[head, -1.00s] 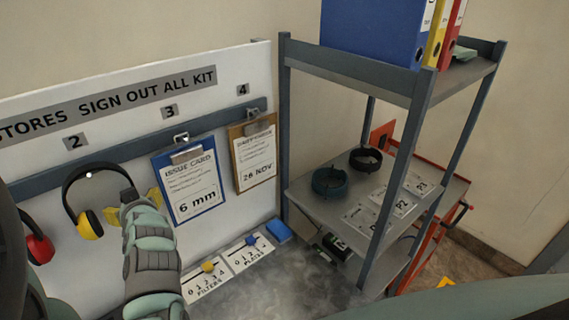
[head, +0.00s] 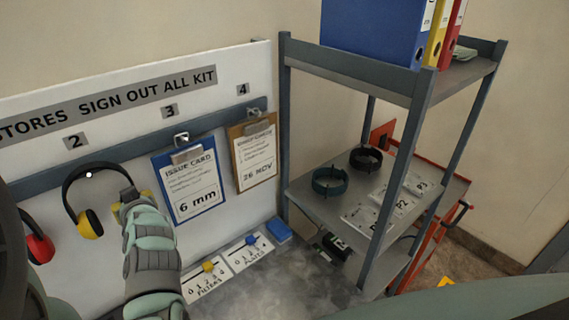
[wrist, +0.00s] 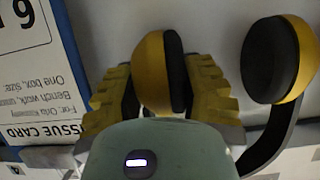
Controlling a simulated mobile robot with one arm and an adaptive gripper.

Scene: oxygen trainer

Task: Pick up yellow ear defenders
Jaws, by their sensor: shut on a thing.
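The yellow ear defenders (head: 88,223) hang on the board's peg under number 2, with a black headband and yellow cups. My gripper (head: 138,197) is at their right-hand cup, which it mostly hides in the head view. In the wrist view, my gripper (wrist: 158,72) has its yellow ribbed fingers on either side of one yellow cup (wrist: 153,72) and is shut on it. The other cup (wrist: 298,62) is free to the right, with the black band curving below it.
Red ear defenders (head: 40,248) hang just left. A blue clipboard (head: 190,185) is close on the right, with a brown clipboard (head: 252,155) beyond. A grey shelf unit (head: 365,305) stands further right. The counter below holds filter and plate cards (head: 206,286).

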